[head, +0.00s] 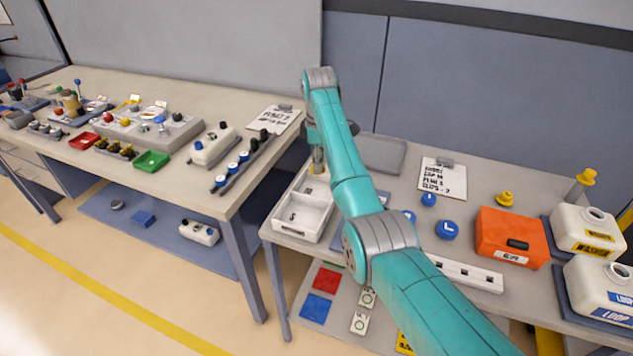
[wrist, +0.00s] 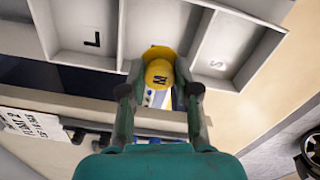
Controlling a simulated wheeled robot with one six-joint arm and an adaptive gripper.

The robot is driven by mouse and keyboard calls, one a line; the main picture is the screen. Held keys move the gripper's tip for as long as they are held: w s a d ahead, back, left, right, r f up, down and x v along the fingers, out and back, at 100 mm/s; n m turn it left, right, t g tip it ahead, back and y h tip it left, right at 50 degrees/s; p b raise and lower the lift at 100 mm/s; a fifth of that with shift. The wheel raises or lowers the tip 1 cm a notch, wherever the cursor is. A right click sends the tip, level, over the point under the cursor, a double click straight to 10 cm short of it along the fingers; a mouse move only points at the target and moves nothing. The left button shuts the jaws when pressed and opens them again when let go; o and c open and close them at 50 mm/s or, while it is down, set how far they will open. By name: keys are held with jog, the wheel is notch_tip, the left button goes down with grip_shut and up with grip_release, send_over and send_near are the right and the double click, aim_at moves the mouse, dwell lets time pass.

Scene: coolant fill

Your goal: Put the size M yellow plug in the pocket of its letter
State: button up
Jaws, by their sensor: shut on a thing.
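My gripper (wrist: 159,92) is shut on the yellow plug (wrist: 158,74), whose top shows the letter M. A white tray (wrist: 121,40) with lettered pockets lies beyond the plug in the wrist view. Its L pocket (wrist: 85,30) is on the left and its S pocket (wrist: 228,52) on the right. The plug shows in front of the middle pocket, whose letter is hidden; I cannot tell its height above the tray. In the head view, my gripper (head: 317,152) is over the far part of the tray (head: 303,230), partly hidden by my arm.
Blue plugs (head: 447,230) and another yellow plug (head: 505,198) stand on the table to the right. An orange box (head: 512,235) and white jugs (head: 588,230) are farther right. A clipboard (head: 442,178) lies behind. A gap separates the tray's table from the left bench (head: 225,190).

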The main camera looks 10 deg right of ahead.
jog(key=shift+f, duration=3.95)
jog(key=o, duration=0.8)
jog(key=shift+f, duration=0.1)
